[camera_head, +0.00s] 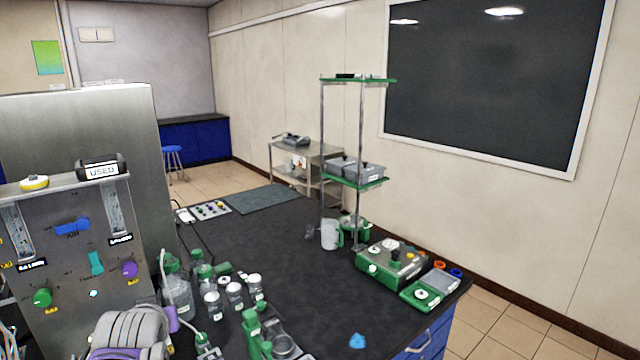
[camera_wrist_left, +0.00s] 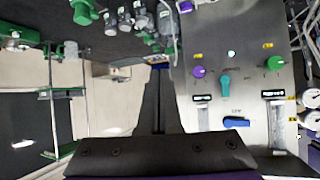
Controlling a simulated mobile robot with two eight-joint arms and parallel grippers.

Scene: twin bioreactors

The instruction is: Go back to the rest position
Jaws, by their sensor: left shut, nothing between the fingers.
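My left gripper (camera_wrist_left: 160,75) shows in the left wrist view as dark fingers, shut and empty. Its view is upside down, and the fingers point along the bench side beside the steel control panel (camera_wrist_left: 214,45). In the head view, a pale grey and purple part of my left arm is at the bottom left, in front of the panel (camera_head: 70,325); the fingers cannot be made out there. My right gripper is in neither view.
The panel carries a blue lever (camera_head: 72,227), a teal knob (camera_head: 96,262), a purple knob (camera_head: 130,269) and a green knob (camera_head: 42,297). Several bottles (camera_head: 178,290) stand close by. A green shelf stand (camera_head: 358,80) is further right. The dark bench (camera_head: 270,240) is clear mid-way.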

